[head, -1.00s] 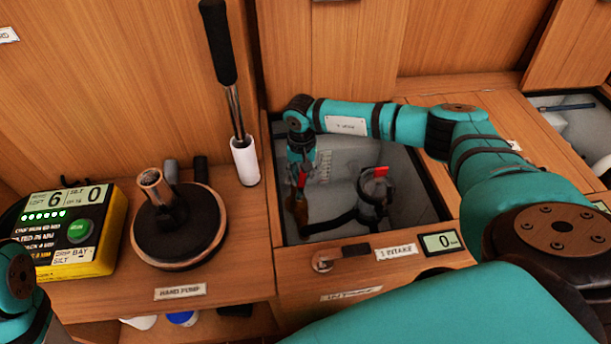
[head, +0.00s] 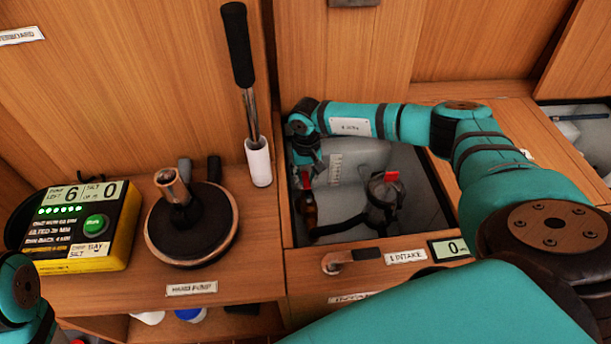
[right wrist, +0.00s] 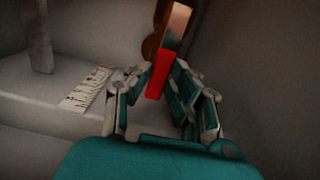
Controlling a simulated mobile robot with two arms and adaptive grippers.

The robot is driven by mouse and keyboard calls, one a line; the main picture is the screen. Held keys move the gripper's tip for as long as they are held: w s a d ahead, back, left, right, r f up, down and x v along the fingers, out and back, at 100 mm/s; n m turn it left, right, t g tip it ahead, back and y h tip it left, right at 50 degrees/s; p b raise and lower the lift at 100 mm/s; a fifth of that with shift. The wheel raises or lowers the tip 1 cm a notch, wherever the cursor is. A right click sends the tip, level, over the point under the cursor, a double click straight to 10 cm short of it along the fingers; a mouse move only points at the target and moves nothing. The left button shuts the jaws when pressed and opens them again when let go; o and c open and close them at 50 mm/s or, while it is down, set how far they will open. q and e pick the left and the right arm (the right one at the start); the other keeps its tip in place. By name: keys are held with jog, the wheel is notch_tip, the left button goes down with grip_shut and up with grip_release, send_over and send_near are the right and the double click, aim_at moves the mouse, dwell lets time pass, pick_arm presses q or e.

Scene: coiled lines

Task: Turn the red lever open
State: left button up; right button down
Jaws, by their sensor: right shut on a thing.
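The red lever (right wrist: 159,76) stands between the fingers of my right gripper (right wrist: 163,92) in the right wrist view, and the fingers are shut on it. Its far end meets a brown, copper-toned valve body (right wrist: 174,25). In the head view, my right gripper (head: 308,182) reaches down into the open bay at its left side, just above the brown valve (head: 309,214). There the gripper largely hides the lever. My left gripper is out of view; only part of my left arm shows at the lower left.
A dark round fitting with a red top (head: 387,190) stands in the bay, right of the valve. The bay's wooden rim and the intake label (head: 406,257) lie in front.

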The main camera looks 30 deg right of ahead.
aim_at(306, 180)
jog(key=c, duration=1.2)
grip_release()
notch_tip(306, 180, up, 12)
